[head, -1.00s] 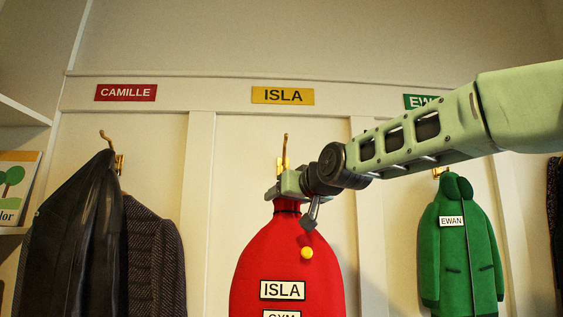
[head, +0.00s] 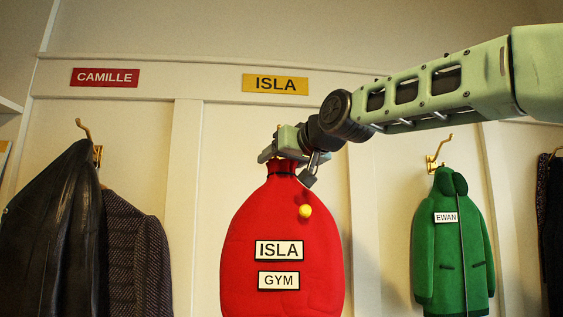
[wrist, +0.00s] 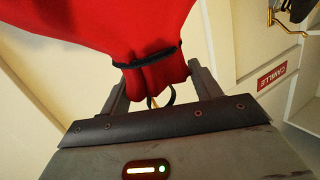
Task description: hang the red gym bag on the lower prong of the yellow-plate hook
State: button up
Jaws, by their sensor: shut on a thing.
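The red gym bag (head: 245,220) hangs upright from my gripper (head: 283,147), with its cinched neck at the jaws. In the wrist view the bag (wrist: 130,20) fills the top, and my gripper (wrist: 157,85) is shut on its gathered neck, where a black cord loop (wrist: 172,97) shows. The yellow plate (head: 275,84) reading ISLA is on the wall above. My gripper is below the plate and in front of its hook. Only a small brass tip (head: 279,125) of this hook shows above the gripper; its lower prong is hidden.
Dark coats (head: 60,230) hang at left on a brass hook (head: 84,130) under the red CAMILLE plate (head: 105,78). A green coat (head: 445,260) hangs at right by another brass hook (head: 434,160). Bare panel lies either side of the bag.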

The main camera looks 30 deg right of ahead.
jog(key=w+d+f+b, duration=0.1)
jog(key=w+d+b, duration=0.2)
jog(key=w, duration=0.8)
jog(key=shift+w+d+f, duration=0.15)
jog(key=shift+d+f, duration=0.15)
jog(key=shift+d, duration=0.6)
jog(key=shift+b, duration=0.3)
dwell(0.5)
jog(key=o, duration=1.8)
jog(key=shift+f, duration=0.1)
jog(key=s+r+b, duration=0.1)
jog(key=s, duration=0.4)
jog(key=s+r+b, duration=0.1)
jog(key=s, duration=0.5)
jog(key=s+r+b, duration=0.1)
jog(key=s+b, duration=0.1)
jog(key=s, duration=0.4)
jog(key=shift+d+r, duration=0.1)
jog(key=shift+d, duration=0.15)
